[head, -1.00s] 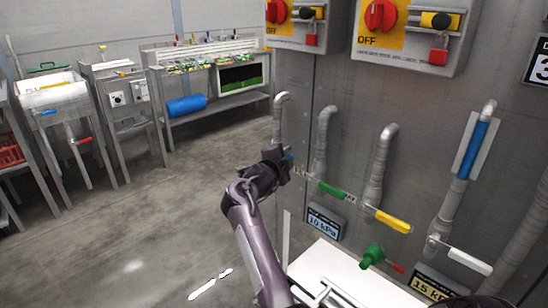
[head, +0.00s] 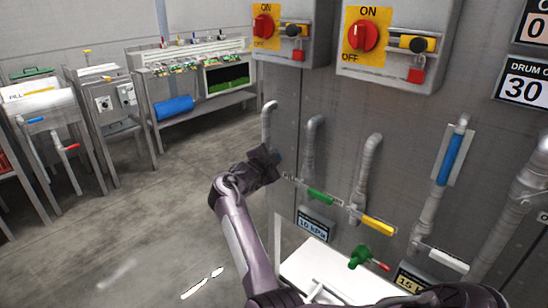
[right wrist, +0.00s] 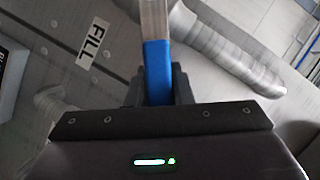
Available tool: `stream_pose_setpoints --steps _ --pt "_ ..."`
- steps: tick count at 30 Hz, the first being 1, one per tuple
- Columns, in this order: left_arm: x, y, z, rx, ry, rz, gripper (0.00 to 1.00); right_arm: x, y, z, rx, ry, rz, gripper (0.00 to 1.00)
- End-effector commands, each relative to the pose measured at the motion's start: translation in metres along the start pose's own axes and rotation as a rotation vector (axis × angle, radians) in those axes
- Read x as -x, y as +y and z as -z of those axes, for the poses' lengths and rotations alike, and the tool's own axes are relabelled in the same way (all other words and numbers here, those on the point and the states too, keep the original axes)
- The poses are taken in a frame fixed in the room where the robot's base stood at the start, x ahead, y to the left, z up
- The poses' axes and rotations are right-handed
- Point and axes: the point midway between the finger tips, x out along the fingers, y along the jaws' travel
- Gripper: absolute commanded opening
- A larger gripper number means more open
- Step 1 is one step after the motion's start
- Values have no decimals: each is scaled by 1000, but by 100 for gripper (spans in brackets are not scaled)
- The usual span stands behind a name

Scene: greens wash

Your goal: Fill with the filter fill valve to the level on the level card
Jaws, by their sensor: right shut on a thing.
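My right gripper (head: 268,163) is at the leftmost pipe on the grey panel. In the right wrist view my right gripper (right wrist: 158,95) is shut on a blue valve handle (right wrist: 158,65), beside a white label (right wrist: 93,42) reading FILL. In the head view the gripper mostly hides this handle. A blue column on a white backing (head: 453,155) stands at the right of the panel; I cannot tell whether it is the level gauge. I cannot make out a level card. My left gripper is not in view.
Green (head: 320,196) and yellow (head: 378,225) handles sit right of my gripper. A white handle (head: 448,258) and a green valve (head: 360,256) are lower right. Switch boxes (head: 395,45) hang above. Displays read 10 kPa (head: 313,227) and 30 (head: 525,90). Floor at left is clear.

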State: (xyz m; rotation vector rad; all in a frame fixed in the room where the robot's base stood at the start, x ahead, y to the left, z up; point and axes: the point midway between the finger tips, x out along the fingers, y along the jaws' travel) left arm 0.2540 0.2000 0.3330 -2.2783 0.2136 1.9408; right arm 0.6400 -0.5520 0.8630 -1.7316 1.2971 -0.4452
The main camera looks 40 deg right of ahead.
Motion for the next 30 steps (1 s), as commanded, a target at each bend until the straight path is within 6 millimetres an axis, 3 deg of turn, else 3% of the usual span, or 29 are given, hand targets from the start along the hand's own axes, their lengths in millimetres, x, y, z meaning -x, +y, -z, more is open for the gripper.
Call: stream_pose_setpoints --steps 6,7,12,22,30 --pt "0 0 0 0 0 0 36 0 0 0 -1 -1 1 0" --pt "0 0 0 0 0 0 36 0 0 0 -1 -1 1 22" --pt "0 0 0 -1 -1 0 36 0 0 0 -1 0 1 42" --pt "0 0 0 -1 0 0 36 5 0 -1 -1 -1 1 42" --pt "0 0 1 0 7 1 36 49 0 -1 -3 -2 1 42"
